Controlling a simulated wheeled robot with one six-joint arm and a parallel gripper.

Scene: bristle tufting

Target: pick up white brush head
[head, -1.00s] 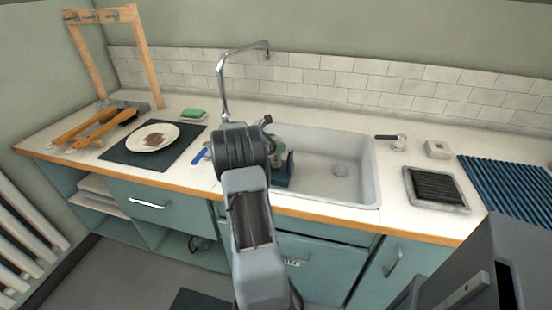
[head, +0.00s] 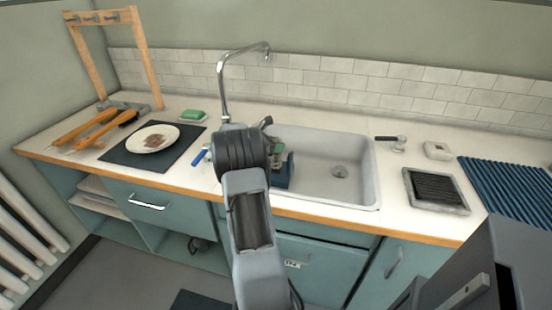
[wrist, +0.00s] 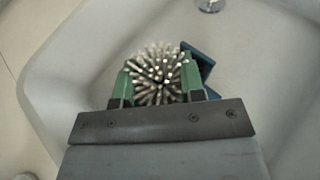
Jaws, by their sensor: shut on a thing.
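The brush head (wrist: 156,72), a round cluster of pale whitish bristles, shows in the wrist view between the two green finger pads of my gripper (wrist: 158,80). The gripper is shut on it, with a pad against each side. The bristles point toward the camera, and the underside of the brush head is hidden. In the head view my arm hides the brush head and most of the gripper, which is over the left part of the sink (head: 340,190).
A blue block-like thing (wrist: 206,66) is close to the right finger; it also shows in the head view (head: 286,172). A tall faucet (head: 222,85) rises behind my arm. A plate (head: 152,138) lies on a dark mat (head: 120,154) to the left. The right part of the sink is clear.

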